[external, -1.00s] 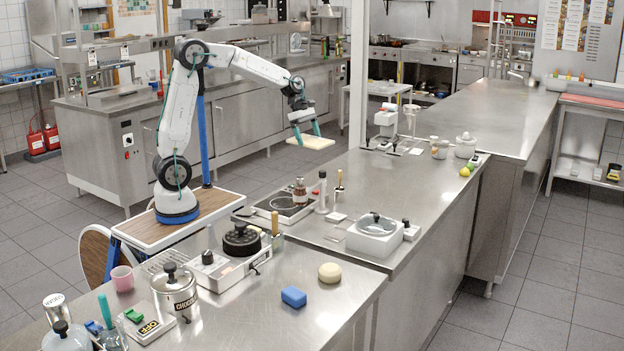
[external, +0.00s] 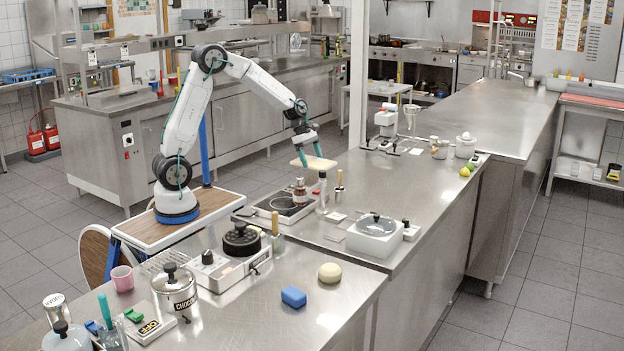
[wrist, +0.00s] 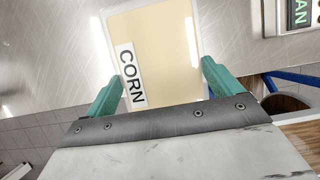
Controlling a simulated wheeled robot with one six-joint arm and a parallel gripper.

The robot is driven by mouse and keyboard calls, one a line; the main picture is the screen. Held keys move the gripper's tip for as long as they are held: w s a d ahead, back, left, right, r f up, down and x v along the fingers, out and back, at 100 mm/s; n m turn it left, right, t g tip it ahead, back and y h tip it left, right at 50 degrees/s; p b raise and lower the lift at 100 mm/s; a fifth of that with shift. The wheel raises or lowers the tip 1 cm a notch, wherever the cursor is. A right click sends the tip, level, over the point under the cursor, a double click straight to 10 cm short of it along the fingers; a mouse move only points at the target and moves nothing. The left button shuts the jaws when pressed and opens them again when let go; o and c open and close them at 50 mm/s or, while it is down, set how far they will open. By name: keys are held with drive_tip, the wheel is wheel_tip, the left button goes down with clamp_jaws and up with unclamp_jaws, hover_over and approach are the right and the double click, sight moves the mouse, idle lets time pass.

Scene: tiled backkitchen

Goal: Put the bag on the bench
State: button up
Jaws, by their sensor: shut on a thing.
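The bag, a flat cream packet, hangs in my gripper in the external view (external: 314,162). In the wrist view the bag (wrist: 170,45) carries a white label reading CORN. My gripper (external: 307,147) has its teal fingers on either side of the bag, shut on it. The fingers also show in the wrist view (wrist: 160,75). The steel bench (external: 375,185) lies below and to the right of the bag. The bag appears raised near the bench's far-left edge; its exact height above the top is hard to tell.
A white lidded box (external: 374,237) is nearer the front. Bare steel lies right of the bag. A white post (external: 358,75) rises behind.

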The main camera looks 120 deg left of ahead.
drive_tip(key=w+a, duration=0.2)
drive_tip(key=w, duration=0.1)
drive_tip(key=w+a, duration=0.3)
drive_tip(key=w+a+f, duration=0.1)
drive_tip(key=w+a, duration=0.1)
drive_tip(key=shift+w+a+f, duration=0.1)
drive_tip(key=shift+w+a, duration=0.15)
drive_tip(key=shift+w, duration=0.15)
drive_tip(key=shift+f, duration=1.65)
drive_tip(key=shift+f, duration=0.2)
drive_tip(key=o, duration=0.8)
drive_tip(key=shift+s, duration=0.1)
drive_tip(key=shift+o, duration=0.2)
drive_tip(key=v, duration=1.2)
drive_tip(key=shift+r, duration=0.2)
